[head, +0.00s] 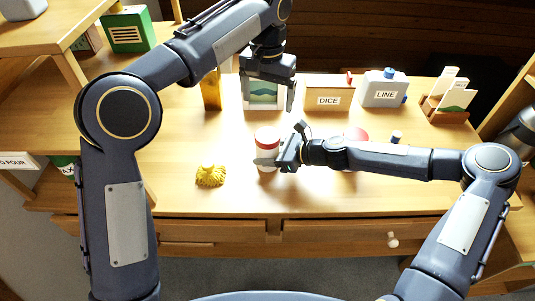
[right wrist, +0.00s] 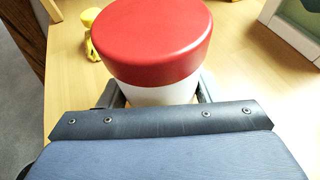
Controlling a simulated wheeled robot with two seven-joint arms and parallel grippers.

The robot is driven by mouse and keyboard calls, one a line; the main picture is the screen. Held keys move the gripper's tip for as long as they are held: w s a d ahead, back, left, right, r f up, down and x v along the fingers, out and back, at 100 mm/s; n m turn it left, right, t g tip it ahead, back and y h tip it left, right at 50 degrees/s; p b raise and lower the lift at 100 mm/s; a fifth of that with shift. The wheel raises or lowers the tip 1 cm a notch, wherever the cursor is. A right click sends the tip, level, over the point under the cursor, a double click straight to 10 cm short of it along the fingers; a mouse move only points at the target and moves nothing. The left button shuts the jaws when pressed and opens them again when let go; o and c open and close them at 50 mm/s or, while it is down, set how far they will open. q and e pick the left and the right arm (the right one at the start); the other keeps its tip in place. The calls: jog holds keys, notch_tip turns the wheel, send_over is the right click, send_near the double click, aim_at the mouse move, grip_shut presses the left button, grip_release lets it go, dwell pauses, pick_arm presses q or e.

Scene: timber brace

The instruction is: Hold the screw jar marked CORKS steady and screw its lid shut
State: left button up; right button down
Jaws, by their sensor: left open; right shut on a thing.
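A white jar (head: 267,160) with a red lid (head: 267,133) stands upright on the table; no CORKS marking is legible on it. My right gripper (head: 281,153) is shut on the jar from the right. In the right wrist view, its fingers reach along both sides of the white body (right wrist: 160,94), below the red lid (right wrist: 152,35). The lid sits on top of the jar; I cannot tell how tight it is. My left gripper (head: 268,92) is open, pointing down behind and above the jar, apart from the lid.
A yellow crumpled thing (head: 211,176) lies left of the jar. A red-topped thing (head: 355,134) is partly hidden behind my right arm. Behind stand a picture frame (head: 263,103), a DICE box (head: 328,90), a LINE container (head: 384,90) and a card holder (head: 445,108).

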jog(key=shift+c, duration=1.8)
grip_release()
jog(key=v, duration=0.7)
jog(key=shift+s+d+r, duration=0.15)
jog(key=shift+d+r, duration=0.05)
jog(key=shift+d, duration=0.15)
